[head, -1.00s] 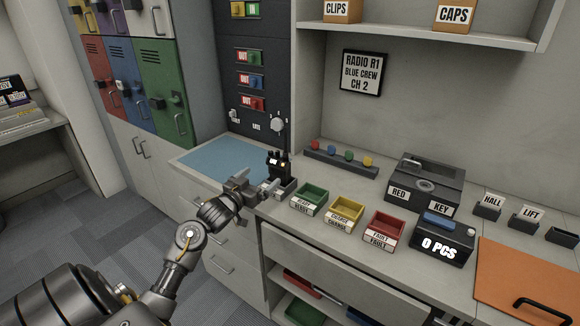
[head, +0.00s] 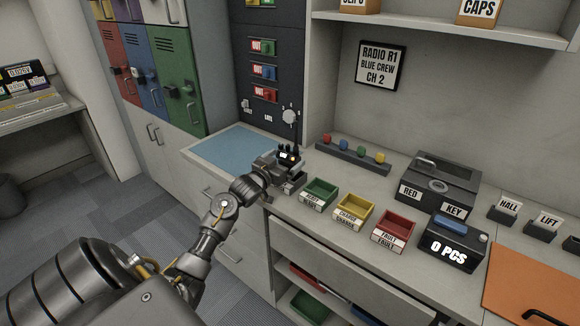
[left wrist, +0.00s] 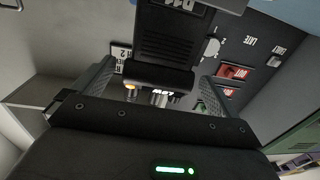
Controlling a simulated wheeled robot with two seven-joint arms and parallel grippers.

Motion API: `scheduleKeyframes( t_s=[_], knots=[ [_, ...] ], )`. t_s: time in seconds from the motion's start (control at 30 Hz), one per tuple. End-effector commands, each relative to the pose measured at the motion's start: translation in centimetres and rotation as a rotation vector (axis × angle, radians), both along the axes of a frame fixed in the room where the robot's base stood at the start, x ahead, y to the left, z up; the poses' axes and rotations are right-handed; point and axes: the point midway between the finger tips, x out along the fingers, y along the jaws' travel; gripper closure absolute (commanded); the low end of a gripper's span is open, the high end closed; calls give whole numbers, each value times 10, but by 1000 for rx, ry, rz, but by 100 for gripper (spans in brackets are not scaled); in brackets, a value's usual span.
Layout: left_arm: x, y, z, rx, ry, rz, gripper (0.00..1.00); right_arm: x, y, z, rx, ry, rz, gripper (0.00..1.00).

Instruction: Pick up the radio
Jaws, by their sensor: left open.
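The radio (head: 289,155) is black with a thin antenna and small lit spots. It stands upright on the counter at the right end of the blue mat, partly hidden behind my left gripper (head: 280,164). In the left wrist view, the radio's dark ribbed body (left wrist: 172,35) fills the upper middle, with knobs and a small lit display. My left gripper (left wrist: 158,80) is open, with one finger on each side of the radio. Gaps show between the fingers and the radio. My right gripper is in neither view.
A blue mat (head: 232,152) lies left of the radio. Green (head: 319,190), yellow (head: 353,209) and red (head: 394,230) trays line the counter to the right. A strip with coloured knobs (head: 352,155) lies behind. A dark panel with switches (head: 270,70) rises at the back.

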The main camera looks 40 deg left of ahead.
Motion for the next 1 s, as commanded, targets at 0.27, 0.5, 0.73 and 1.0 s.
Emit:
scheduleKeyframes(
  t_s=[0.27, 0.5, 0.73, 1.0],
  knots=[
    [38, 2, 8, -3, 0, 1, 2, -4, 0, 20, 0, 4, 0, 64],
    [48, 3, 5, 0, -1, 0, 2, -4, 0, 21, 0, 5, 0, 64],
    [48, 3, 5, 0, -1, 0, 14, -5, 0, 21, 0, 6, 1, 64],
    [48, 3, 5, 0, -1, 0, 49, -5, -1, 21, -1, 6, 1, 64]
  ],
)
